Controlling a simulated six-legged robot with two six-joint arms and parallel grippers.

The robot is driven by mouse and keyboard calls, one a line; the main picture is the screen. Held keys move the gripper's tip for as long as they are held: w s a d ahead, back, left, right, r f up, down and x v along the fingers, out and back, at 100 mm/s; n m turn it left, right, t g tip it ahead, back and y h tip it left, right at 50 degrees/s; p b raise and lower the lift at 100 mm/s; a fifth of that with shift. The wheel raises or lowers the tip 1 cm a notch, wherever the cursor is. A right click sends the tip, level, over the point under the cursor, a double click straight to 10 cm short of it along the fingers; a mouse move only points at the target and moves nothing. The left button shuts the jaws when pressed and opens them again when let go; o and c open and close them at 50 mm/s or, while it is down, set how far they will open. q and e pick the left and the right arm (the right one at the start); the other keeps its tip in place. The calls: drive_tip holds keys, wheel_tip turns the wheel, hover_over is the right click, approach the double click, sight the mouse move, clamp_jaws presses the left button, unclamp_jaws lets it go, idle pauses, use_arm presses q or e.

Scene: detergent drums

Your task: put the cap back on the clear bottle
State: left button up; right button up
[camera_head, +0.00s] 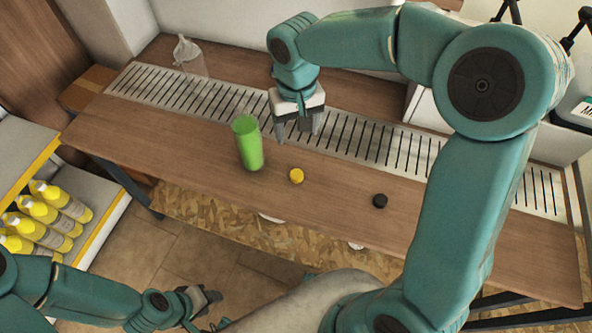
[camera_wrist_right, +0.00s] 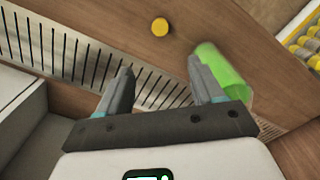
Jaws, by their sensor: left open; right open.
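A clear, see-through container (camera_head: 192,60), seemingly the clear bottle, stands at the back left by the slotted grate; its top is hard to make out. A yellow cap (camera_head: 297,175) lies on the wooden table and shows in the right wrist view (camera_wrist_right: 160,27). A black cap (camera_head: 380,201) lies further right. My right gripper (camera_head: 298,137) is open and empty, pointing down above the grate, behind the yellow cap. Its fingers also show in the right wrist view (camera_wrist_right: 159,68). My left gripper (camera_head: 212,311) is open and empty, low in front of the table.
A green cylinder (camera_head: 247,145) stands left of the yellow cap, close to my right gripper. The slotted grate (camera_head: 355,138) runs along the table's back. Yellow bottles (camera_head: 45,215) fill a shelf at left. The table's front (camera_head: 330,205) between the caps is clear.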

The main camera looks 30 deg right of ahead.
drive_tip(key=b, duration=0.1)
hover_over(296, 173)
wheel_tip(296, 173, down, 11)
drive_tip(key=shift+w+d+f, duration=0.1)
drive_tip(key=shift+w+f, duration=0.05)
drive_tip(key=f, duration=0.5)
drive_tip(key=shift+s, duration=0.2)
idle(0.3)
drive_tip(key=c, duration=1.1)
